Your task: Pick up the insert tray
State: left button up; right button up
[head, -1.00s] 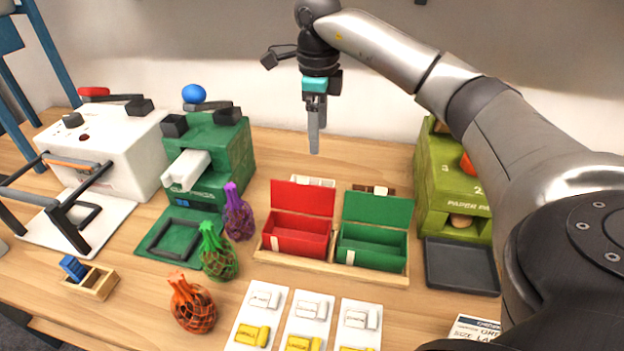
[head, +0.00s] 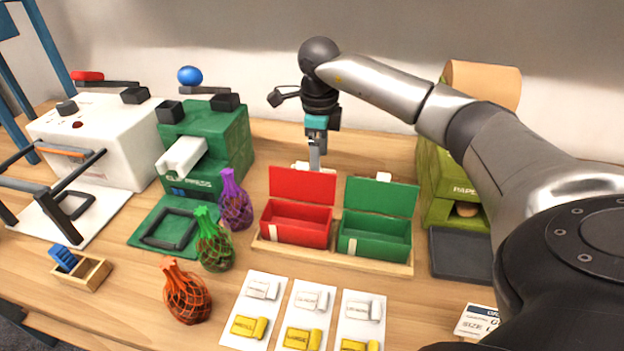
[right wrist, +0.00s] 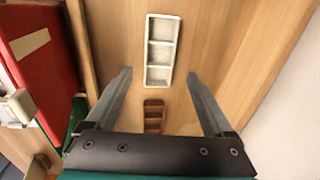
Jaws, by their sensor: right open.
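A white insert tray with several compartments (right wrist: 161,50) lies on the wooden table in the right wrist view. A smaller brown slotted tray (right wrist: 153,116) lies beside it. In the head view only a bit of the white tray (head: 300,167) shows behind the red box's lid. My right gripper (head: 315,164) points down behind the red box, above the white tray. In the right wrist view its two fingers (right wrist: 160,74) are apart, with the white tray in view between them and nothing held. My left gripper is not in view.
The open red box (head: 296,224) and green box (head: 374,238) stand in a wooden holder, lids raised, in front of my right gripper. A green press (head: 207,140) stands left, an olive dispenser (head: 436,185) right. Filled net bags (head: 187,293) lie front left.

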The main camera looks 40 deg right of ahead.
notch_tip(320, 180, down, 3)
jog(key=shift+r+b, duration=0.1)
jog(key=shift+b, duration=0.4)
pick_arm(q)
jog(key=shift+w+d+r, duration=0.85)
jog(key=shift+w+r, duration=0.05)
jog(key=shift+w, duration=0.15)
pick_arm(e)
jog(key=shift+d+f, duration=0.1)
jog(key=shift+f, duration=0.3)
grip_shut()
jog(key=shift+r, duration=0.15)
